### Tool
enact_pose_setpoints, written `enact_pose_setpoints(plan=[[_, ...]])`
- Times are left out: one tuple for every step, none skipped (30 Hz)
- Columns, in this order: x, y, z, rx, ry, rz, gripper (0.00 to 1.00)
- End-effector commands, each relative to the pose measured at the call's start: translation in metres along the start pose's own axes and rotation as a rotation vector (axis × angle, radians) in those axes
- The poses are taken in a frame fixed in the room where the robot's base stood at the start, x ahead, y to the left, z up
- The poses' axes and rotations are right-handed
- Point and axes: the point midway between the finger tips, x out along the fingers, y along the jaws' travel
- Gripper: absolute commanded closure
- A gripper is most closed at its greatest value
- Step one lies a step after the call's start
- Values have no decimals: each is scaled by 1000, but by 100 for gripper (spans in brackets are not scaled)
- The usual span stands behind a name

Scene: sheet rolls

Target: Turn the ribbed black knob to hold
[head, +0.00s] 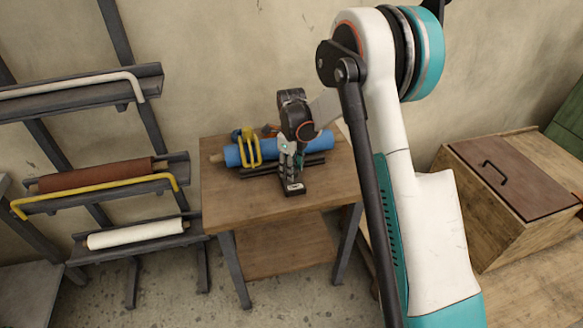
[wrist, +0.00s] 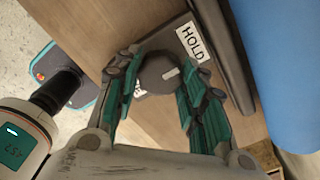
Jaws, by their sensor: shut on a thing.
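The black knob (wrist: 157,71) is between my gripper's fingers in the wrist view. A short white mark on its face points right and slightly up. A white HOLD label (wrist: 193,42) lies beyond it at the upper right; a second label (wrist: 138,88) at the lower left is mostly hidden. My gripper (wrist: 160,74) is shut on the knob, with teal-padded fingers on its left and right sides. In the head view my gripper (head: 290,162) is over the small dark knob base (head: 294,188) on the wooden table (head: 245,200); the knob is hidden there.
A blue roll (head: 238,156) lies behind the base, with a yellow bracket (head: 257,151) on it. A rack with rolls, among them a white roll (head: 135,234), stands at left. A wooden chest (head: 470,215) stands at right. The table's front is clear.

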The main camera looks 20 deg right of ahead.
Motion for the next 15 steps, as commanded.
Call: enact_pose_setpoints(plan=[[0, 0, 0, 2, 0, 0, 86], [0, 0, 0, 2, 0, 0, 86], [0, 0, 0, 2, 0, 0, 86], [0, 0, 0, 2, 0, 0, 86], [0, 0, 0, 2, 0, 0, 86], [0, 0, 0, 2, 0, 0, 86], [0, 0, 0, 2, 0, 0, 86], [0, 0, 0, 2, 0, 0, 86], [0, 0, 0, 1, 0, 0, 60], [0, 0, 0, 1, 0, 0, 53], [0, 0, 0, 1, 0, 0, 46], [0, 0, 0, 1, 0, 0, 41], [0, 0, 0, 1, 0, 0, 41], [0, 0, 0, 1, 0, 0, 41], [0, 0, 0, 1, 0, 0, 41]])
